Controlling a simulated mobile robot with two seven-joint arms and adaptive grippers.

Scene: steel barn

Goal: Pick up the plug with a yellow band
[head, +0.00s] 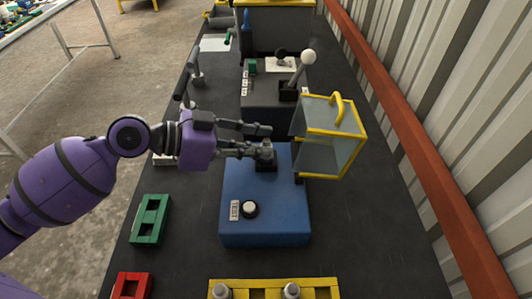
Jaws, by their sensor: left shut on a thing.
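My left gripper (267,141) reaches in from the left over the blue box (234,185). It is shut on a small dark grey piece (266,159) at the back part of the box's top; the fingers hide part of it. I cannot make out a yellow band on this piece, and no plug with a yellow band shows clearly elsewhere. My right gripper is not in view.
A clear cover with a yellow frame (331,174) stands open just right of my left gripper. A white round button (250,209) is on the blue box. Green (150,220) and red (131,286) blocks lie left. A white-knobbed lever (307,58) stands behind.

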